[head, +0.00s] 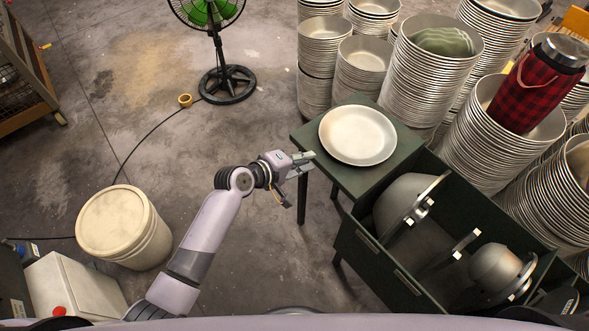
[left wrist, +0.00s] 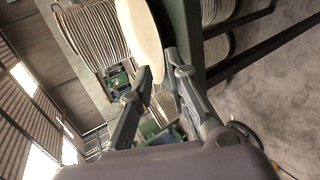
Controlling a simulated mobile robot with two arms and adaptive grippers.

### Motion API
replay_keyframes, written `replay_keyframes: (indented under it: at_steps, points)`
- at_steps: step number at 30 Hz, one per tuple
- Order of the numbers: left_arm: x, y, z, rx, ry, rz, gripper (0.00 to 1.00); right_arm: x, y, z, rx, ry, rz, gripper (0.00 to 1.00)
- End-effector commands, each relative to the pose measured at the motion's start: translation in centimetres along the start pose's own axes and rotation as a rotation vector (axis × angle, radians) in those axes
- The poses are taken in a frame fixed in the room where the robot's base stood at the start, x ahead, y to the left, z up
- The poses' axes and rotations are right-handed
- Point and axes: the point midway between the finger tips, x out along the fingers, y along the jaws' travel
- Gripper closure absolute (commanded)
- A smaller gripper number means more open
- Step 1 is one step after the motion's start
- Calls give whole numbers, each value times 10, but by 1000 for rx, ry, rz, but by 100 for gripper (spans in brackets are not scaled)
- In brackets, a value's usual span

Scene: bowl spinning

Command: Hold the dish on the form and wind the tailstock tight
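A pale round dish (head: 358,135) lies flat on a small dark green table (head: 318,165). My left gripper (head: 311,162) is at the table's left edge, just short of the dish's near-left rim. In the left wrist view, the left gripper (left wrist: 158,62) has its two fingers apart, and the dish (left wrist: 142,35) shows just beyond their tips. Nothing is held. A large grey metal dome (head: 398,200), which looks like the form, sits in a dark green open machine bed (head: 385,262). A rounded metal part (head: 496,268) at its right end may be the tailstock. My right gripper is out of view.
Tall stacks of metal bowls (head: 430,70) crowd the back right; a red plaid flask (head: 530,90) stands in one. A green fan (head: 228,85) stands at the back. A lidded white bucket (head: 120,225) is at left. The floor between is mostly clear.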

Motion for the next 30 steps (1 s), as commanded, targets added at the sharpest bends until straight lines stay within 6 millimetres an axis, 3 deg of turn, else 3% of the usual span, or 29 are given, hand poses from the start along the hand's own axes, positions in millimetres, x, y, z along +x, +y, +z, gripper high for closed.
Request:
replay_keyframes:
  at_steps: [12,21,30]
  points:
    - [50,-6,1,2,0,-1,84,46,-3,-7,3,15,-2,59]
    - [74,-4,0,2,1,-3,84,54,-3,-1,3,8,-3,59]
    - [80,-2,0,3,1,-3,84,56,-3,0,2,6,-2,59]
